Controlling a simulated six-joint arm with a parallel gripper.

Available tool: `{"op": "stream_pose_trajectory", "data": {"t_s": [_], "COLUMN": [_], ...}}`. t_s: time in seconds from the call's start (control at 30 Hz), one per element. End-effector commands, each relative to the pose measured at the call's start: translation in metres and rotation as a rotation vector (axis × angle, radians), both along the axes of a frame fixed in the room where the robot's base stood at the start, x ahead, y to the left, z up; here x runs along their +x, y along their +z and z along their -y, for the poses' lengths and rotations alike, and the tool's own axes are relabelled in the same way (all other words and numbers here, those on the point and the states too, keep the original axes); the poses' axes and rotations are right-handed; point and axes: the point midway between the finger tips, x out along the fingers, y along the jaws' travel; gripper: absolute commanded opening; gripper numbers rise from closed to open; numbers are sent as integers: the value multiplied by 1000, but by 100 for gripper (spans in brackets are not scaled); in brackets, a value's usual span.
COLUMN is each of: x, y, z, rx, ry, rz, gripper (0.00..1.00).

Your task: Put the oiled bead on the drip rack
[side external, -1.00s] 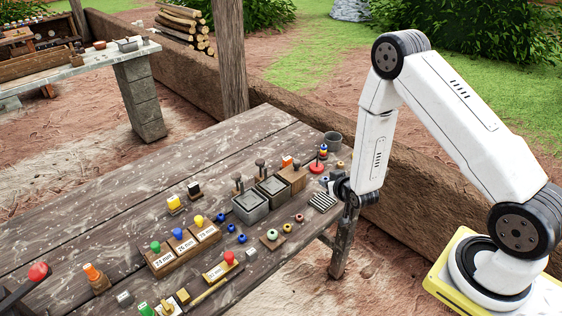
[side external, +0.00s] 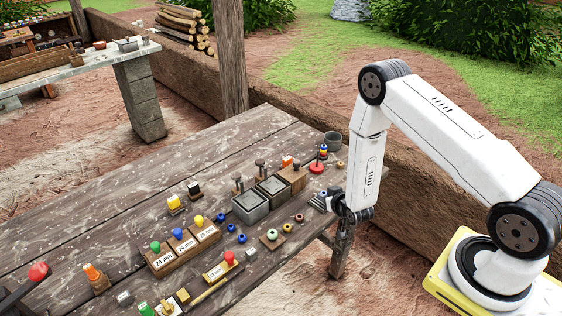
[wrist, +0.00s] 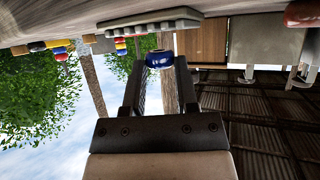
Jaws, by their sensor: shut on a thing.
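My gripper (wrist: 160,62) is shut on a glossy dark blue bead (wrist: 159,58) with a pale hole, held between its two fingertips in the wrist view. I take this as the oiled bead. The grey ridged drip rack (wrist: 150,33) shows just beyond the bead, upside down in that view; I cannot tell whether they touch. In the side view my gripper (side external: 334,204) is low at the table's right edge, in front of the rack and hiding much of it. The held bead cannot be made out there.
Two grey square tanks (side external: 249,207) and a wooden block (side external: 293,178) stand left of the rack. A red-based peg with beads (side external: 318,164) and a grey cup (side external: 333,140) stand behind. Labelled wooden holders (side external: 183,252) are further left.

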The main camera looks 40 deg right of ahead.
Motion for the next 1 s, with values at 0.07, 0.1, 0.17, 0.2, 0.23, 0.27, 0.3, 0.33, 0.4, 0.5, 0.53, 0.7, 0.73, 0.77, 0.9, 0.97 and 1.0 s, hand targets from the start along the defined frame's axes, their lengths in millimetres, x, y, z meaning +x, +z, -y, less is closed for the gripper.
{"op": "stream_pose_trajectory", "data": {"t_s": [0.07,0.1,0.17,0.2,0.23,0.27,0.3,0.33,0.4,0.5,0.53,0.7,0.73,0.77,0.9,0.97,1.0], "x": [0,0,0,0,0,0,0,0,0,0,0,0,0,0,0,0,0], "y": [-7,-10,-12,-13,-13,-14,-13,-13,-13,-14,-14,-16,-16,-16,-16,-16,-16], "z": [0,0,0,0,0,0,0,0,0,0,0,0,0,0,0,0,0], "rx": [0,0,0,0,0,0,0,0,0,0,0,0,0,0,0,0,0], "ry": [0,0,0,0,0,0,0,0,0,0,0,0,0,0,0,0,0], "rz": [0,0,0,1,1,1,1,1,1,1,1,1,1,1,1,1,1], "gripper": [0,0,0,0,0,0,0,0,0,0,0,53,62,72,72,72,72]}}
